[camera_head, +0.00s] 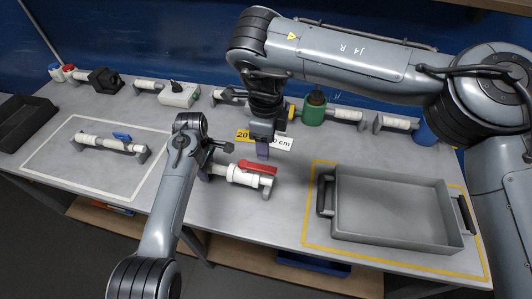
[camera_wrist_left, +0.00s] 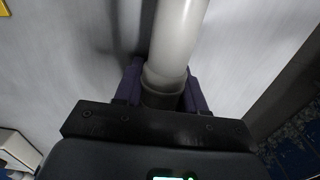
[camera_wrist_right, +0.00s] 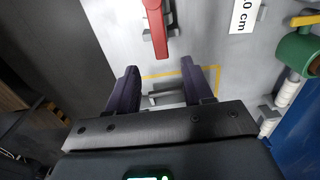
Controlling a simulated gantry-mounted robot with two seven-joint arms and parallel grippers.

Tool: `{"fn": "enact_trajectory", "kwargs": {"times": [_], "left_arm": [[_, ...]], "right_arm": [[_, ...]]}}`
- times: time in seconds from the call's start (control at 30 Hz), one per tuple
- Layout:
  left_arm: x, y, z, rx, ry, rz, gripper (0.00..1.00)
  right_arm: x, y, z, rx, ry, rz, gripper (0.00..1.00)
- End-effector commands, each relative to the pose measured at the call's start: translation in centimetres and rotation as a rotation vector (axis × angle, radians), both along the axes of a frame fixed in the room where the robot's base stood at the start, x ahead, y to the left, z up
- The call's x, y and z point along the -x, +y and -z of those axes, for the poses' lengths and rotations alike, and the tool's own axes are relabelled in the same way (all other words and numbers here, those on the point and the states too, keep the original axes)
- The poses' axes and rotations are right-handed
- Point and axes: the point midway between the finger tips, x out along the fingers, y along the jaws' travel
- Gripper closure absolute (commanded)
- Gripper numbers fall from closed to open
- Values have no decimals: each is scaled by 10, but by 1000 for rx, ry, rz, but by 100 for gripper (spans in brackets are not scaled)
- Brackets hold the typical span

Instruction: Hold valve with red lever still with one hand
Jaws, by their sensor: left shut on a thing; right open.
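The valve with the red lever (camera_head: 258,167) has a white body (camera_head: 240,177) and lies across stands at the front middle of the table. My left gripper (camera_wrist_left: 160,78) is shut on the white pipe (camera_wrist_left: 178,35) of this valve. In the head view it is at the valve's left end, its fingers largely hidden by my wrist. My right gripper (camera_head: 262,152) is open and empty, above and behind the valve. In the right wrist view, the red lever (camera_wrist_right: 158,28) shows beyond the open fingers (camera_wrist_right: 160,80), apart from them.
A grey tray (camera_head: 400,244) with black handles stands in a yellow outline at right. A valve with a blue lever (camera_head: 121,137) lies in a white outline at left. Several fittings, including a green one (camera_head: 313,112), line the back.

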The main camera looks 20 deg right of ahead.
Motion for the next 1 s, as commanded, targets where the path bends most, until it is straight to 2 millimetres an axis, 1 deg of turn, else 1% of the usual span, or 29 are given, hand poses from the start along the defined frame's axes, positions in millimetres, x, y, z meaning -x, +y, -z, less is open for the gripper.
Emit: {"fn": "enact_trajectory", "kwargs": {"times": [0.03,0.1,0.3,0.73,0.77,0.93,1.0], "left_arm": [[0,0,-1,1,-1,0,100],[0,0,-1,1,-1,0,100],[0,0,-1,1,-1,0,100],[0,0,-1,1,-1,0,100],[0,0,-1,1,-1,0,57],[0,0,0,1,-1,0,31],[0,0,0,1,-1,0,30]], "right_arm": [[0,0,-9,1,-3,1,49],[-1,0,-17,1,-2,2,49],[0,0,-32,1,-1,1,49],[0,0,-34,-1,1,1,49],[0,0,-34,-1,1,1,49],[0,0,-34,-1,1,1,49],[0,0,-34,-1,1,1,49]]}}
